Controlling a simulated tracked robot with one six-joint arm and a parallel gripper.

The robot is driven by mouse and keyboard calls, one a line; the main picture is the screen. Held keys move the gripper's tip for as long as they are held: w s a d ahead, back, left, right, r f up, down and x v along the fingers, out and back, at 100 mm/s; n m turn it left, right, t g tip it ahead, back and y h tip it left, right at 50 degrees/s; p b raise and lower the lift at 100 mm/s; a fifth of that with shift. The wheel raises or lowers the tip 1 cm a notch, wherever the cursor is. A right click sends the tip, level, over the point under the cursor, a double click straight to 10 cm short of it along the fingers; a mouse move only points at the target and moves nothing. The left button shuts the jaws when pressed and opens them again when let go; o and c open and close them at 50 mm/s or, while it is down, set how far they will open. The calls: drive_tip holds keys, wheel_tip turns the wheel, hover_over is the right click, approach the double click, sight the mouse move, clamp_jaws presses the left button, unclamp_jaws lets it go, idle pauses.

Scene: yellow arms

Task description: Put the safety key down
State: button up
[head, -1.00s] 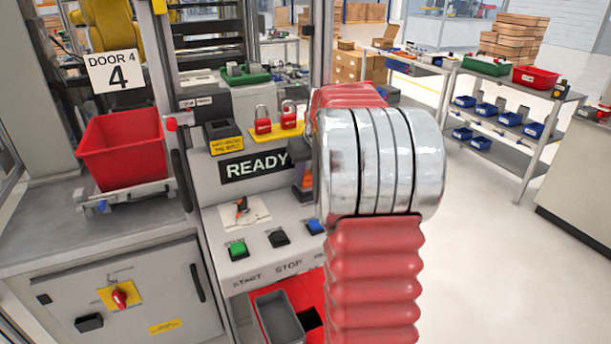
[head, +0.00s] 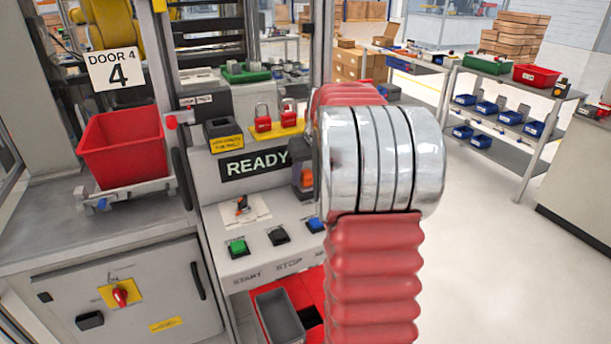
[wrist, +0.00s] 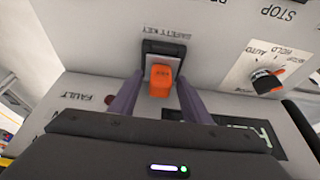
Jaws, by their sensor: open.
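The orange safety key (wrist: 161,76) sits in a dark holder with a grey plate (wrist: 162,50), under the upside-down SAFETY KEY label in the wrist view. My gripper (wrist: 160,88) is open. Its two purple fingers stand on either side of the key, with narrow gaps that look clear of it. How deep the key sits in the holder cannot be told. In the head view an orange part of the key (head: 306,178) shows beside my arm, which hides most of that spot.
The panel has a rotary selector (wrist: 266,82), a READY display (head: 256,163), and green (head: 238,247), black (head: 279,237) and blue (head: 315,225) buttons. Red padlocks (head: 288,117) hang above. A red bin (head: 122,150) stands left. Open floor lies to the right.

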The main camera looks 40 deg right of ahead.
drive_tip(key=shift+s+r, duration=0.1)
drive_tip(key=shift+r, duration=0.45)
drive_tip(key=v, duration=1.1)
drive_tip(key=shift+s, duration=0.2)
drive_tip(key=shift+a+r, duration=0.15)
drive_tip(key=s+a+n, duration=0.1)
drive_tip(key=s+a, duration=0.2)
drive_tip(key=a, duration=0.8)
drive_tip(key=s+a, duration=0.3)
drive_tip(key=a, duration=0.8)
drive_tip(key=s+a+f+n, duration=0.1)
drive_tip(key=s+a+f, duration=0.3)
drive_tip(key=s+a, duration=0.3)
drive_tip(key=s+a+f+n+t+y, duration=0.1)
drive_tip(key=s+a+f, duration=0.4)
drive_tip(key=s+a, duration=0.2)
drive_tip(key=shift+f, duration=0.3)
